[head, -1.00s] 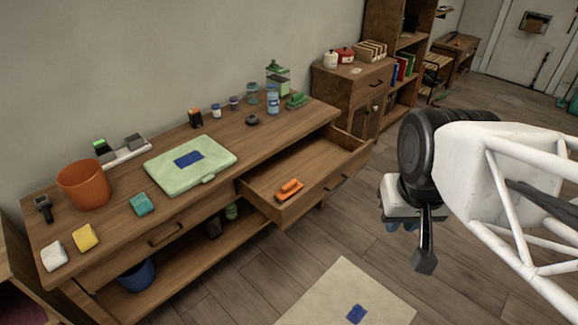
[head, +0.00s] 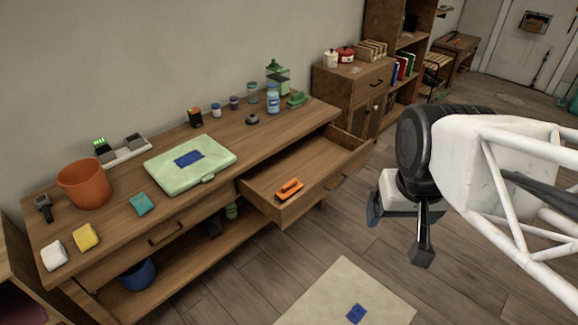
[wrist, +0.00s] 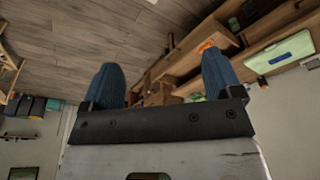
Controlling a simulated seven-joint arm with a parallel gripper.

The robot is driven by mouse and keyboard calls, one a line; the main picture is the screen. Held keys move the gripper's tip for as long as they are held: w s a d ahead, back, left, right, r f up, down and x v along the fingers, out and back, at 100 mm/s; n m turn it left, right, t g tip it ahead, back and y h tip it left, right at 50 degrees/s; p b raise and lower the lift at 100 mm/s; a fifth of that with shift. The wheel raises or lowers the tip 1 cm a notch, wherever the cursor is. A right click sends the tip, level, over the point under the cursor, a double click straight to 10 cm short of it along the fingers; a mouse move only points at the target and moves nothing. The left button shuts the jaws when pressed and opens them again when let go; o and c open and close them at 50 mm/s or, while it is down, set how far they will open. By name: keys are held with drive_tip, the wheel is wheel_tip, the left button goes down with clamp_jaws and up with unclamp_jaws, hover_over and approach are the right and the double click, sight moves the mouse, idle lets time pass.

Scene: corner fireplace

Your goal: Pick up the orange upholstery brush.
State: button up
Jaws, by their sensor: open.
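The orange upholstery brush (head: 289,187) lies in the open drawer (head: 306,183) of the wooden desk in the head view, with a dark strip along its lower edge. My gripper (head: 394,228) is to the right of the drawer, over the floor, clearly apart from the brush. In the wrist view, the two blue fingertips of my gripper (wrist: 160,85) stand wide apart with nothing between them. A small orange patch, likely the brush (wrist: 206,46), shows near the right fingertip, partly hidden by it.
The desk top (head: 120,225) holds an orange bin (head: 84,184), a pale green case (head: 190,160), sponges and several jars. A cabinet (head: 345,90) stands beyond the open drawer. A beige mat (head: 325,293) lies on the floor; floor between the drawer and my gripper is clear.

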drive_tip(key=w+a+f+m, duration=0.1)
drive_tip(key=w+a+m, duration=0.15)
drive_tip(key=w, duration=1.55)
drive_tip(key=m+g, duration=0.3)
drive_tip(key=m, duration=0.3)
hover_over(289, 183)
wheel_tip(289, 183, down, 40)
drive_tip(key=shift+r, duration=0.15)
drive_tip(key=shift+a+f, duration=0.1)
drive_tip(key=shift+f, duration=0.15)
drive_tip(key=shift+f, duration=0.1)
drive_tip(key=shift+f, duration=1.2)
drive_tip(key=shift+f, duration=0.1)
drive_tip(key=shift+w+f, duration=0.1)
drive_tip(key=shift+f, duration=2.4)
